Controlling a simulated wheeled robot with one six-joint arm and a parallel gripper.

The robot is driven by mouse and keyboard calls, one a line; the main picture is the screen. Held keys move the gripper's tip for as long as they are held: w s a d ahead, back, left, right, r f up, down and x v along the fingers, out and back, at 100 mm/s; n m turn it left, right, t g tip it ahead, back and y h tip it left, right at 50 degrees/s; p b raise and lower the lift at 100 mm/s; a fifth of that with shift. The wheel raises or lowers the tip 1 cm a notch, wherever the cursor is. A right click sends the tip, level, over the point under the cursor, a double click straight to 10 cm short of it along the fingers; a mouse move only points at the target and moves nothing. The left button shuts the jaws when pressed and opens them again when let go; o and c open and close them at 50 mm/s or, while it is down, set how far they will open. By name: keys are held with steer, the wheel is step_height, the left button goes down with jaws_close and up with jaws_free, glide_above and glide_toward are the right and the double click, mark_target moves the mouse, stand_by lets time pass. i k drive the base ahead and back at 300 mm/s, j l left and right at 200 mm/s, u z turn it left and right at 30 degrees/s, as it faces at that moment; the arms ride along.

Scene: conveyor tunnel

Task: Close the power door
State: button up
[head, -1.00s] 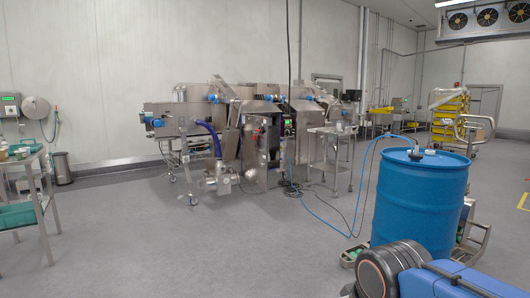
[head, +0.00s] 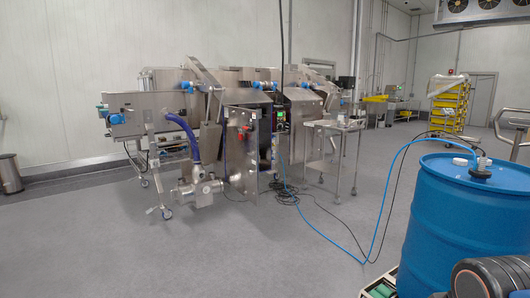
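A stainless steel conveyor machine (head: 165,100) stands against the far wall. On its front is an upright steel panel (head: 241,150) with small red and dark controls, which looks like the power door. It seems to stand out from the machine, with a dark gap (head: 268,150) and some cables to its right. From this distance I cannot tell for certain how far it is open. My gripper is not in view; only a dark round joint of my arm shows at the bottom right.
A blue drum (head: 445,225) with hoses stands close on the right. A steel cart (head: 335,150) stands right of the panel. Loose cables (head: 285,190) and a blue hose (head: 345,250) lie on the floor. A wheeled pump (head: 197,186) stands left of the panel. The floor (head: 150,255) ahead is clear.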

mark_target(243, 169)
steer(key=i+l, duration=0.1)
steer(key=i, duration=0.55)
steer(key=i+l+u, duration=0.1)
steer(key=i, duration=0.6)
steer(key=i+u, duration=0.25)
steer(key=i, duration=0.15)
steer(key=i+u, duration=0.3)
steer(key=i, duration=0.15)
steer(key=i+l+u, duration=0.15)
steer(key=i+l, duration=0.4)
